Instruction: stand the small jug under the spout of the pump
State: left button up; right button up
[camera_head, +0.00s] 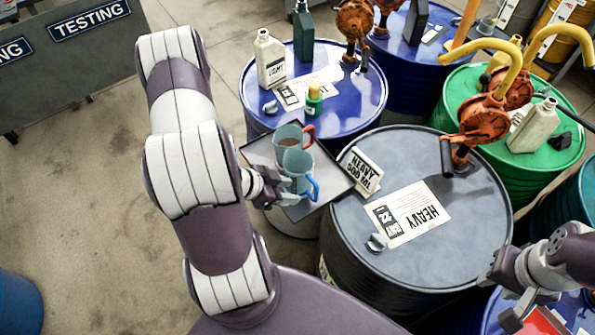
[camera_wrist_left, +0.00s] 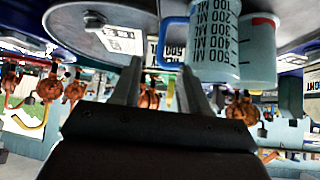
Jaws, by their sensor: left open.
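Two translucent jugs stand close together on a dark square tray: one with a red handle (camera_head: 288,136), one with a blue handle (camera_head: 298,164). In the left wrist view the blue-handled jug (camera_wrist_left: 215,45) shows ML markings, and the red-handled jug (camera_wrist_left: 258,50) is beside it. I cannot tell which is smaller. My left gripper (camera_head: 284,188) is open at the blue-handled jug; in the left wrist view its fingers (camera_wrist_left: 160,72) point at the blue handle. An orange pump (camera_head: 483,122) with a yellow spout stands by the grey drum's far edge. My right gripper (camera_head: 508,296) is at the lower right.
The grey drum (camera_head: 350,238) bears a HEAVY sheet (camera_head: 408,213), a small sign (camera_head: 361,172) and a grey cap (camera_head: 376,243). The blue drum (camera_head: 350,118) holds bottles, and the green drum (camera_head: 548,163) holds a pale bottle (camera_head: 533,126). Much of the grey top is bare.

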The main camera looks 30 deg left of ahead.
aim_at(315, 194)
pick_arm(q)
jog(key=p+x, duration=0.1)
jog(key=x, duration=0.8)
jog(key=shift+w, duration=0.2)
jog(key=shift+w+f, duration=0.2)
jog(key=shift+f, duration=0.2)
jog(key=shift+d, duration=0.1)
grip_shut()
